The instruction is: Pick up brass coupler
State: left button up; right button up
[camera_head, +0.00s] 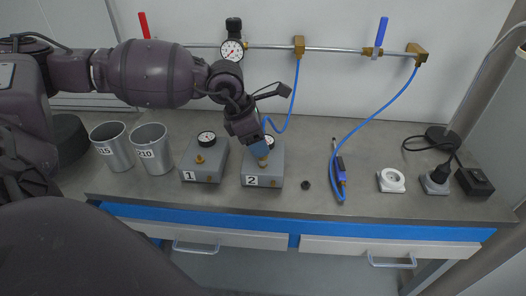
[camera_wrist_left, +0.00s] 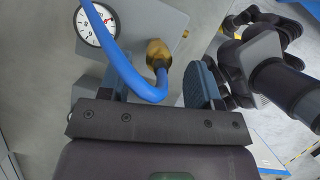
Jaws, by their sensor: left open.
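A brass coupler (camera_wrist_left: 158,52) with a blue hose (camera_wrist_left: 133,78) bent into it shows in the left wrist view, by the side of a grey box. It lies between and just beyond the fingertips of my left gripper (camera_wrist_left: 157,75), which is open around the hose end. In the head view my left gripper (camera_head: 260,152) is over the grey box marked 2 (camera_head: 262,182), and a bit of brass (camera_head: 263,162) shows right under its tips. I cannot tell if the fingers touch the coupler.
Box 1 (camera_head: 203,175) with a gauge stands to the left, near two metal cups marked 15 (camera_head: 113,148) and 210 (camera_head: 153,150). A second blue hose (camera_head: 365,120) hangs to a blue tool (camera_head: 341,172). A small black ring (camera_head: 306,185) lies right of box 2.

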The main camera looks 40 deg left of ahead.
pick_arm(q)
jog(key=x, duration=0.3)
jog(key=shift+r, duration=0.1)
grip_shut()
jog(key=shift+r, duration=0.1)
notch_tip(320, 180, up, 20)
jog(key=p, duration=0.1)
dwell(0.6)
